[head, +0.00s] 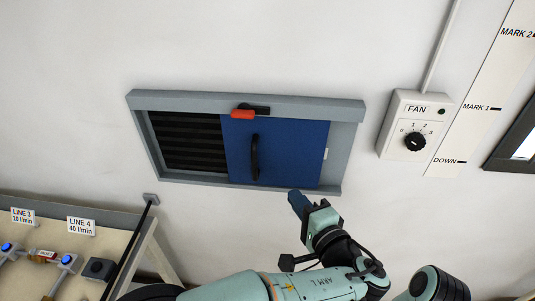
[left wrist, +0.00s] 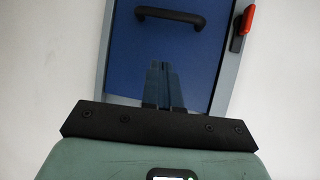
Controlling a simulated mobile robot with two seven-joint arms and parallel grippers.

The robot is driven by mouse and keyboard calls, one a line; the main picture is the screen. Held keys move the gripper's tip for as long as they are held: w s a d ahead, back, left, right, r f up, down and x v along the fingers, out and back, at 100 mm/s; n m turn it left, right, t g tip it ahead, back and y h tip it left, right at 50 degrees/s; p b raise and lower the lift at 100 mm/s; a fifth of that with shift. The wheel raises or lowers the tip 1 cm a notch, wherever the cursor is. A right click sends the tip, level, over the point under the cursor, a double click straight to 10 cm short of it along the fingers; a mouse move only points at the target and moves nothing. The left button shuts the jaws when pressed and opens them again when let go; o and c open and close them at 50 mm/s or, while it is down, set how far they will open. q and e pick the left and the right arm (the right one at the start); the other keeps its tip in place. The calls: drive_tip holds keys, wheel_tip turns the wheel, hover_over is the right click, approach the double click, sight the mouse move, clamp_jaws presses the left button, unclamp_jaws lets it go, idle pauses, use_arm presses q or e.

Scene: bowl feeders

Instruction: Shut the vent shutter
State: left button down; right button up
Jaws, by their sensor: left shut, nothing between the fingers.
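The vent shutter is a blue sliding panel (head: 295,150) in a grey wall frame (head: 345,112). It covers the right part of the opening; dark slats (head: 190,145) show at the left. A black upright bar handle (head: 255,158) sits near the panel's left edge. A red-tipped catch (head: 243,113) sits on the top rail. My left gripper (head: 294,196) is shut and empty, just below the panel's lower right part. In the left wrist view the fingers (left wrist: 158,68) point towards the blue panel (left wrist: 205,60), apart from the handle (left wrist: 170,17). Contact with the panel cannot be told.
A fan dial box (head: 408,125) is on the wall to the right, with a marked strip (head: 480,85) beyond it. A bench (head: 130,225) with labelled valves stands at the lower left. The wall around the vent is otherwise clear.

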use_arm(q)
wheel_tip(320, 180, up, 5)
drive_tip(key=s+t, duration=0.1)
drive_tip(key=s+a+r+p+x, duration=0.1)
drive_tip(key=a+p+x, duration=0.1)
drive_tip(key=x, duration=1)
drive_tip(key=shift+a+f+n+y+p, duration=0.15)
drive_tip(key=shift+f+n+y+p, duration=0.15)
drive_tip(key=shift+n+y+p, duration=0.15)
use_arm(e)
drive_tip(key=shift+w+r, duration=0.65)
drive_tip(key=shift+r, duration=0.3)
drive_tip(key=shift+w+r, duration=0.65)
drive_tip(key=shift+r, duration=0.3)
use_arm(q)
drive_tip(key=shift+a, duration=0.1)
use_arm(e)
drive_tip(key=shift+s, duration=0.1)
use_arm(q)
drive_tip(key=a+b, duration=1.1)
drive_tip(key=a, duration=1.1)
use_arm(e)
drive_tip(key=s+f, duration=0.4)
drive_tip(key=f, duration=0.8)
drive_tip(key=shift+s, duration=0.25)
use_arm(q)
drive_tip(key=shift+a+r, duration=0.1)
drive_tip(key=shift+w, duration=0.1)
use_arm(e)
drive_tip(key=shift+f, duration=0.15)
